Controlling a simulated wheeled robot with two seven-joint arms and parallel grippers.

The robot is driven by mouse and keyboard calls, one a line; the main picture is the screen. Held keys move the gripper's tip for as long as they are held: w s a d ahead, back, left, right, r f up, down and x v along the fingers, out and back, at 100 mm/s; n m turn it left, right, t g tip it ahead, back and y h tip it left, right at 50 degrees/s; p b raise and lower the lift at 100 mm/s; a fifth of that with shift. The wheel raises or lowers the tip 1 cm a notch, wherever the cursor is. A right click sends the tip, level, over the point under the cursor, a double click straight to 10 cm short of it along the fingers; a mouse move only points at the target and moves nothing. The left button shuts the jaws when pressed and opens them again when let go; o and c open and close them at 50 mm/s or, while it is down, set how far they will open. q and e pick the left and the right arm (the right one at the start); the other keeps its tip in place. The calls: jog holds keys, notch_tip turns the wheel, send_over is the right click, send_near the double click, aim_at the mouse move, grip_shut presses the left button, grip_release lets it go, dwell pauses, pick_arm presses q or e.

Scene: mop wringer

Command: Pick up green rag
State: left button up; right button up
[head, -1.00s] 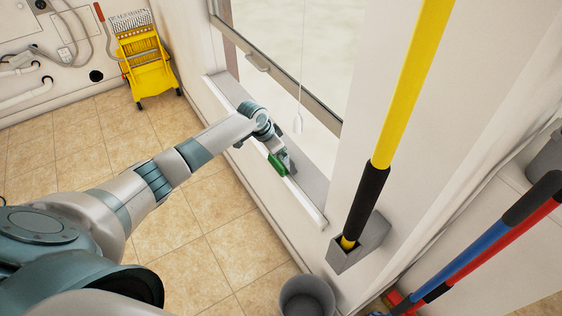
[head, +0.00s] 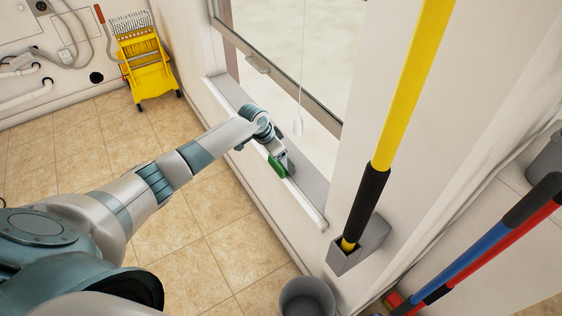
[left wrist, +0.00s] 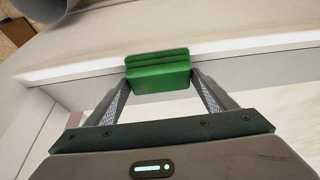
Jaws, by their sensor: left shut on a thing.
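The green rag (head: 278,166) is a small folded block at the edge of the window sill (head: 310,200). In the left wrist view the rag (left wrist: 158,72) sits between the two fingertips, with its folded layers showing. My left gripper (head: 284,163) reaches the sill from the left, and in the left wrist view my left gripper (left wrist: 160,84) is shut on the rag. The rag is at the sill's edge; I cannot tell whether it still touches the sill. My right gripper is not in view.
A yellow mop wringer bucket (head: 147,66) stands at the back left. A yellow pole (head: 412,85) stands in a grey wall holder (head: 375,242). A grey bin (head: 306,298) is at the bottom. Blue (head: 470,255) and red poles are at right. A cord (head: 299,70) hangs by the window.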

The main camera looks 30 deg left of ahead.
pick_arm(q)
jog(key=shift+r, duration=0.1)
notch_tip(320, 180, up, 10)
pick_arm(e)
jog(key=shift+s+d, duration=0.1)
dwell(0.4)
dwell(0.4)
